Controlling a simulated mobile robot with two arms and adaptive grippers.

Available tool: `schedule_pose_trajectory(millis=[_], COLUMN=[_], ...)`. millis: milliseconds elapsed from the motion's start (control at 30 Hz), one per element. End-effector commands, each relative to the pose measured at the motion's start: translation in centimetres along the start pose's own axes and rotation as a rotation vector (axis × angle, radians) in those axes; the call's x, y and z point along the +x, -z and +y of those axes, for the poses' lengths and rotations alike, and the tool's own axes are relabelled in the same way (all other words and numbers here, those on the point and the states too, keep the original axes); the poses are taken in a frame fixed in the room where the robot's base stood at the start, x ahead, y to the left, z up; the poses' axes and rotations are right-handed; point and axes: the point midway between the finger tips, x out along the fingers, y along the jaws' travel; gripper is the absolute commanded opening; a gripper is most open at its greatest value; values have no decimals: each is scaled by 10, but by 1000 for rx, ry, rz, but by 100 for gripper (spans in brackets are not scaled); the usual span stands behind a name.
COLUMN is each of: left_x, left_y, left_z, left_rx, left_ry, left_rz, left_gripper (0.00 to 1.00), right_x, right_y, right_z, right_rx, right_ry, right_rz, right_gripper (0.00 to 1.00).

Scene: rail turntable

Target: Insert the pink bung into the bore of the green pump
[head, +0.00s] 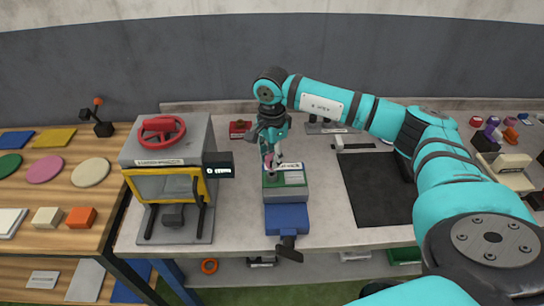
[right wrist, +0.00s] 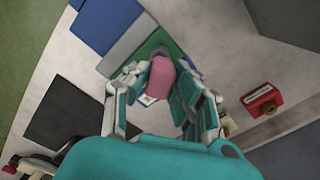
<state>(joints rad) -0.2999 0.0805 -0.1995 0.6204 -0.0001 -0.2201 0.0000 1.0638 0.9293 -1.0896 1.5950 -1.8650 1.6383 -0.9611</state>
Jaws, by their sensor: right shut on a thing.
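My right gripper (head: 269,153) is shut on the pink bung (head: 268,160), just above the left part of the green pump (head: 292,179). In the right wrist view the pink bung (right wrist: 160,78) stands between the two fingers, with the green pump (right wrist: 150,44) behind its far end. A dark rounded spot shows on the pump by the bung's tip; I cannot tell whether this is the bore or whether the bung touches it. The pump sits in a grey and blue vise (head: 287,218). My left gripper is not in view.
A press (head: 168,160) with a red handwheel stands left of the vise. A black mat (head: 380,190) lies to the right. A wooden table (head: 60,190) with coloured discs and blocks is at the far left.

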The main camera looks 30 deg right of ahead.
Motion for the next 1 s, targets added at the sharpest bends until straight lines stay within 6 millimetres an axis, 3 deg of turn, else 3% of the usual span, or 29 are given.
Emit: schedule_pose_trajectory(millis=[1000], left_x=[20], left_y=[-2], left_z=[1], left_rx=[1], left_ry=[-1], left_rz=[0], left_gripper=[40], right_x=[22], right_y=[0], right_z=[0], right_rx=[0], right_ry=[0], right_rz=[0], right_gripper=[0])
